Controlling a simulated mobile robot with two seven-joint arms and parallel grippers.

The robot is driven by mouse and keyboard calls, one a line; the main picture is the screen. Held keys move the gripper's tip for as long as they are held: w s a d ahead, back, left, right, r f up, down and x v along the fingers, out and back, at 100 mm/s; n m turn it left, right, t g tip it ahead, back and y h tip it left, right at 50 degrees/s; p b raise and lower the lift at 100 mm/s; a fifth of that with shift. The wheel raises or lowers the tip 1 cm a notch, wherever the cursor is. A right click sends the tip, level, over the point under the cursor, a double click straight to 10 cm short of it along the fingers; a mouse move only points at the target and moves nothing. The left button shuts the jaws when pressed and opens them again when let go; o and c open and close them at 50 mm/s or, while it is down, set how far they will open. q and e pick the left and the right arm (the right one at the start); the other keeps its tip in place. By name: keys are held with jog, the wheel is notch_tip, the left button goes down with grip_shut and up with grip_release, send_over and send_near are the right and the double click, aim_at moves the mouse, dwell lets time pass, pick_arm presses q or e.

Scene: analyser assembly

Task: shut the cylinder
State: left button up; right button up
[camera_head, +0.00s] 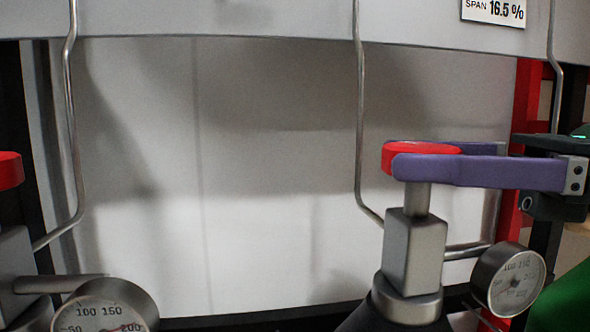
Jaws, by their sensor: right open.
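The right cylinder's dark top (385,312) shows at the bottom edge, and most of its body is out of view. A grey metal valve (410,255) stands upright on it, with a red knob (420,147) on a short stem. My right gripper (415,156) comes in from the right with its purple fingers level at the knob's height. One finger lies in front of the knob and the other is mostly hidden behind it. The jaws are open around the knob; I cannot tell whether they touch it. My left gripper is out of view.
A round gauge (509,280) sits right of the valve. Another red knob (9,170) and gauge (104,312) show at the left edge. Thin metal pipes (361,110) run down from a grey panel (250,22). A red post (525,120) stands behind my gripper.

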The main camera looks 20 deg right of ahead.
jog(key=shift+w+a, duration=0.25)
jog(key=shift+a, duration=0.05)
jog(key=shift+c, duration=0.2)
